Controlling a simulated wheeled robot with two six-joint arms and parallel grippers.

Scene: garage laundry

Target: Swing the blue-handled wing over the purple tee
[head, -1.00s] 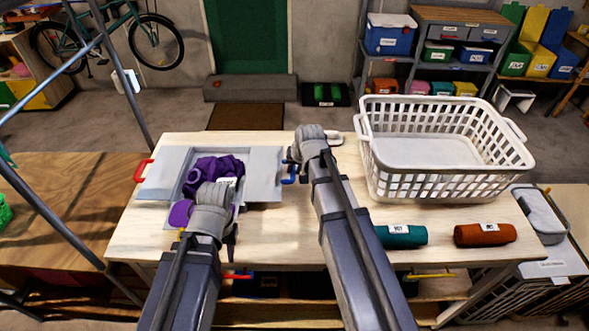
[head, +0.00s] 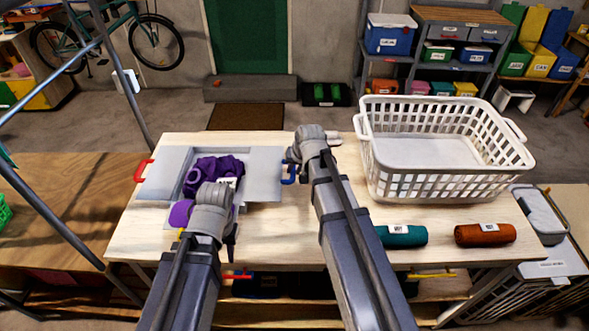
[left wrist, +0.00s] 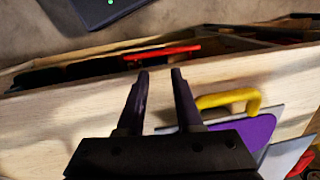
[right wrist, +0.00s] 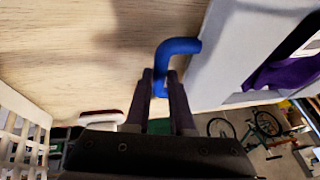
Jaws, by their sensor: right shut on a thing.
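The purple tee (head: 205,173) lies bunched on the middle of the grey folding board. The blue-handled wing (head: 263,168) lies flat and open to the right of the tee. Its blue handle (head: 289,173) is at its right edge. My right gripper (right wrist: 161,82) is shut on the blue handle, which also shows in the right wrist view (right wrist: 182,46). The red-handled wing (head: 166,168) lies flat on the left. My left gripper (left wrist: 158,75) is open and empty at the front edge, beside the yellow handle (left wrist: 232,98). My left arm hides part of the board's front.
A white basket (head: 445,185) stands on the right of the table. A teal roll (head: 402,236) and an orange roll (head: 484,234) lie in front of it. A grey pole (head: 60,225) stands at the left. Bare tabletop (head: 345,150) lies between the board and the basket.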

